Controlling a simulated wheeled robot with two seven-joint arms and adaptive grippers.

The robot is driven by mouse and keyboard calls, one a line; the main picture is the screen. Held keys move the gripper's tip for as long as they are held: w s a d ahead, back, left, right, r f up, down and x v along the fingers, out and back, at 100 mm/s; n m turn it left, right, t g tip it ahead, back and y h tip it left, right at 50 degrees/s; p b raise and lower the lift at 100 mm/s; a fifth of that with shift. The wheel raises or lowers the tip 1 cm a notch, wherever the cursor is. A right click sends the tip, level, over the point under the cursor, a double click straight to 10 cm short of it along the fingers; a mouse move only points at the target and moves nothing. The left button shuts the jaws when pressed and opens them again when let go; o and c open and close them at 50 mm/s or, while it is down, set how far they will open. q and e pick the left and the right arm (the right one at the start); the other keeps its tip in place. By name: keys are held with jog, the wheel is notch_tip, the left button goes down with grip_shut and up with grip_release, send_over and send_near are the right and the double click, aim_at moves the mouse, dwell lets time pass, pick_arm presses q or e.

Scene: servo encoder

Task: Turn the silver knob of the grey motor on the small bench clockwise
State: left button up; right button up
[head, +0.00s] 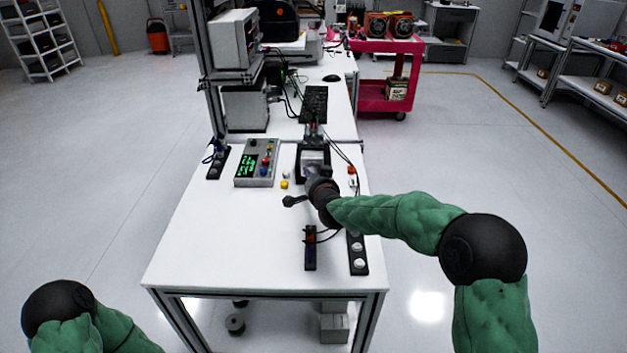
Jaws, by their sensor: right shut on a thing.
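The motor (311,156) sits in a dark mount on the white bench, with a light grey face showing. My right gripper (315,178) reaches in from the right and is at the near side of the motor, shut on the knob. The silver knob itself is hidden behind the gripper, so its angle cannot be read. My left arm shows only at the lower left corner, and its gripper is out of view.
A control box (257,163) with a green display and coloured buttons stands left of the motor. Cables run behind and right of the motor. Dark strips (357,252) lie near the right edge. The bench's front left (215,250) is clear.

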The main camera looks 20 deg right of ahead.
jog(key=m, duration=0.1)
jog(key=m+t+y, duration=0.1)
jog(key=f+m+y, duration=0.1)
jog(key=m, duration=0.1)
jog(key=shift+s+a+t, duration=0.1)
jog(key=shift+a+t, duration=0.15)
jog(key=shift+t, duration=0.05)
jog(key=shift+m+t, duration=0.5)
jog(key=shift+m, duration=0.6)
jog(key=shift+m+t, duration=0.5)
jog(key=shift+m, duration=0.9)
jog(key=shift+r, duration=0.1)
jog(key=o, duration=1.1)
jog(key=shift+a+r, duration=0.15)
jog(key=shift+c, duration=0.2)
jog(key=shift+d, duration=0.2)
